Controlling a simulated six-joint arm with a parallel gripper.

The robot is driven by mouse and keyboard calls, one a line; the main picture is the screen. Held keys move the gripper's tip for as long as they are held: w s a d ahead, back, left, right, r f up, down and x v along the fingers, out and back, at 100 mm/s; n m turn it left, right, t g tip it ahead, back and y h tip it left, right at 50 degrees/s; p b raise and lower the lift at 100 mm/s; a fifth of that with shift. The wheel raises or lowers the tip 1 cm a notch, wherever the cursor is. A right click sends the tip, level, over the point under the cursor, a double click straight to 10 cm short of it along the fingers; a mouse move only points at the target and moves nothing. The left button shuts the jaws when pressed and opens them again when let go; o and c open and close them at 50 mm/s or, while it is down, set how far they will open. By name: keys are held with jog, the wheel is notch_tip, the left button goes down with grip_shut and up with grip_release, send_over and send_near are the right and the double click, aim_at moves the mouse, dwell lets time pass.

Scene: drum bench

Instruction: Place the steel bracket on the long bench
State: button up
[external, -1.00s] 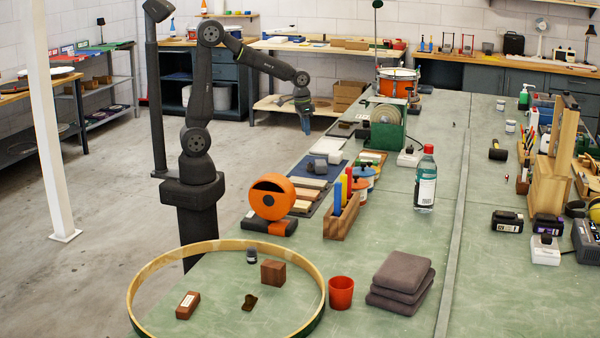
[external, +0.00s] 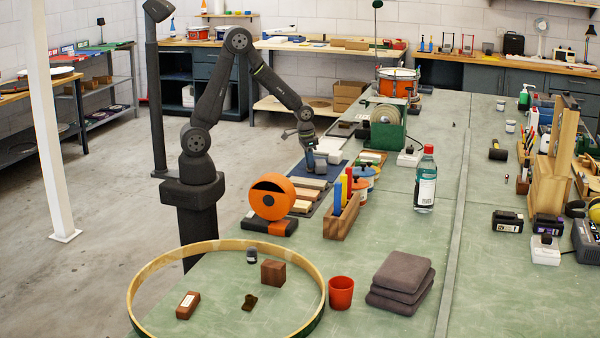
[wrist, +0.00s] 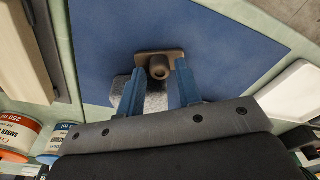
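My gripper (external: 309,160) points down over the blue mat at the left edge of the long green bench (external: 410,235). In the wrist view my gripper (wrist: 158,88) has its two blue fingers apart. A brownish metal-looking piece, a flat plate with a round boss (wrist: 159,66), lies at the fingertips; I take it for the steel bracket. Its boss shows between the fingers, and I see no clear contact. A speckled grey block (wrist: 155,102) shows partly behind the fingers. In the external view the bracket is not clearly distinguishable near the gripper.
The blue mat (wrist: 215,45) has clear room around the piece. The bench's middle is largely clear.

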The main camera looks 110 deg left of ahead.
jog(key=shift+f, duration=0.3)
jog(key=shift+c, duration=0.4)
grip_shut()
jog(key=shift+r, duration=0.2)
